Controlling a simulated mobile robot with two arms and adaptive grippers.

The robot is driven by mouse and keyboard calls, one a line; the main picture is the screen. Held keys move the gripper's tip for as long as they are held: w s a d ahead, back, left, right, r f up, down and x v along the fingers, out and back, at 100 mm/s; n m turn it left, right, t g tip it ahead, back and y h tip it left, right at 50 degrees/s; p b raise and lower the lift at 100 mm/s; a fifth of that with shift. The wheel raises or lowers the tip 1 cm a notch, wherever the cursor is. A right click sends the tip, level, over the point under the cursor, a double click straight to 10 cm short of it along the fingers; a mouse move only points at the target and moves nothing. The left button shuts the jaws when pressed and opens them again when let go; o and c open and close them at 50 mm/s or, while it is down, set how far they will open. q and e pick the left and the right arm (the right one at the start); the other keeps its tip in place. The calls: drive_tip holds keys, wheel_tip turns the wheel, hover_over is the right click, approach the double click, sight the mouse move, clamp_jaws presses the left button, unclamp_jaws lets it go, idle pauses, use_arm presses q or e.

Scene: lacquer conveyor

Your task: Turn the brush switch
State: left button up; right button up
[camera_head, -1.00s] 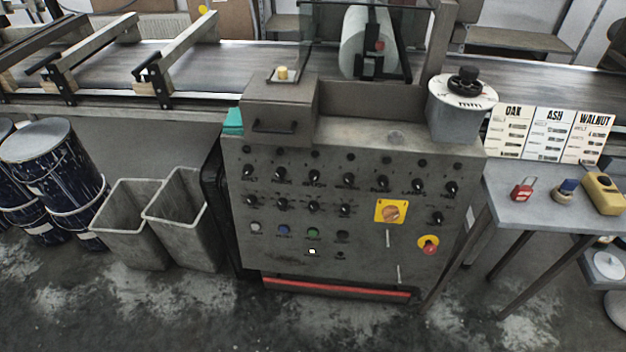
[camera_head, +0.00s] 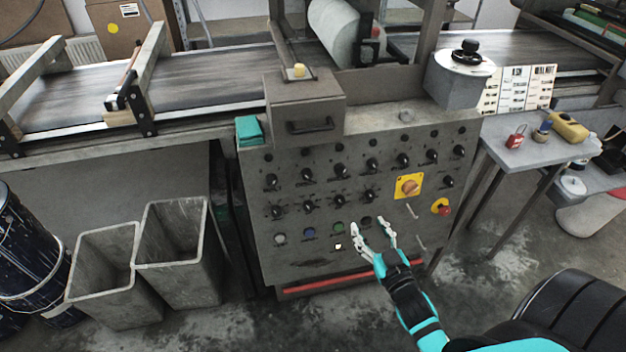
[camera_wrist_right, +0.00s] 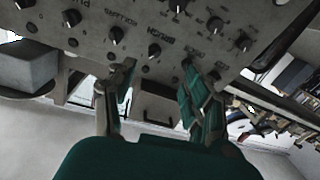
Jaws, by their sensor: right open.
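The grey control panel (camera_head: 300,255) carries rows of small black knobs with white pointer marks. The brush switch (camera_head: 340,168) is the third knob from the left in the upper row. In the right wrist view, tilted almost upside down, the brush switch (camera_wrist_right: 154,49) shows by its label, just beyond the fingertips and between their lines. My right gripper (camera_head: 369,226) is open and empty in front of the lower panel, below the knob rows in the head view. It also shows in the wrist view (camera_wrist_right: 158,72). No contact with the switch is visible. My left gripper is out of view.
A yellow plate with an orange rotary switch (camera_head: 408,187) and a red emergency button (camera_head: 443,208) are on the panel's right. A drawer box with a handle (camera_head: 310,125) juts above the knobs. Grey bins (camera_head: 105,275) stand left; a side table (camera_head: 530,155) stands right.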

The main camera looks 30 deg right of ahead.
wheel_tip(320, 180, up, 2)
approach(341, 170)
drive_tip(key=w+d+f, duration=0.2)
drive_tip(key=w, duration=0.5)
drive_tip(key=shift+w+a+r+t, duration=0.2)
drive_tip(key=shift+w+r+t, duration=0.1)
drive_tip(key=shift+w, duration=0.3)
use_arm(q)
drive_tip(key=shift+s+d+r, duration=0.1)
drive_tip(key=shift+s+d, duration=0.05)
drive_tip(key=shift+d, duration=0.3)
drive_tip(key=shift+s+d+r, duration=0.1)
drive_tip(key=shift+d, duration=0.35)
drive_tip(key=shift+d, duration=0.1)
use_arm(e)
drive_tip(key=shift+c, duration=0.5)
clamp_jaws()
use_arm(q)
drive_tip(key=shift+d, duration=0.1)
